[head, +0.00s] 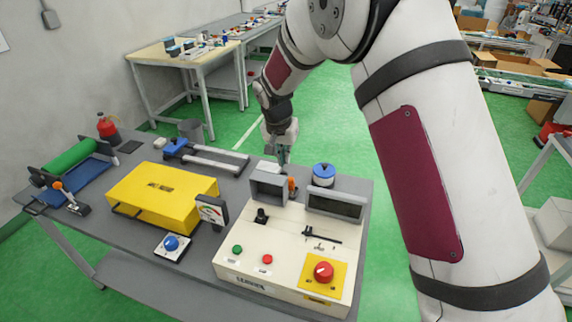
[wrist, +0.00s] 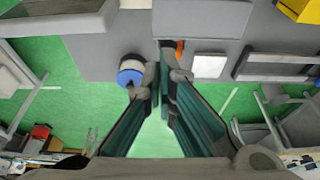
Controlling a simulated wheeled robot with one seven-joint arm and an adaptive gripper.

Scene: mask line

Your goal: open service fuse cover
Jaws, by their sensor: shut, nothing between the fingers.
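A cream control box (head: 285,243) stands on the grey table, with a grey open-fronted housing (head: 268,187) on its rear left and a dark display panel (head: 335,204) on its rear right. I cannot tell for sure which part is the service fuse cover. A small orange part (head: 292,184) shows just behind the housing, and also in the wrist view (wrist: 179,46). My gripper (head: 283,162) points down behind the housing, near the orange part. In the wrist view its fingertips (wrist: 165,72) are together with nothing held. The fingertips partly hide the housing's rear area.
A blue-topped round container (head: 323,174) stands close to the right of my gripper. A white block (head: 268,166) lies to its left. A yellow cover (head: 162,195), a gauge (head: 211,210) and a blue-button box (head: 172,245) stand further left on the table.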

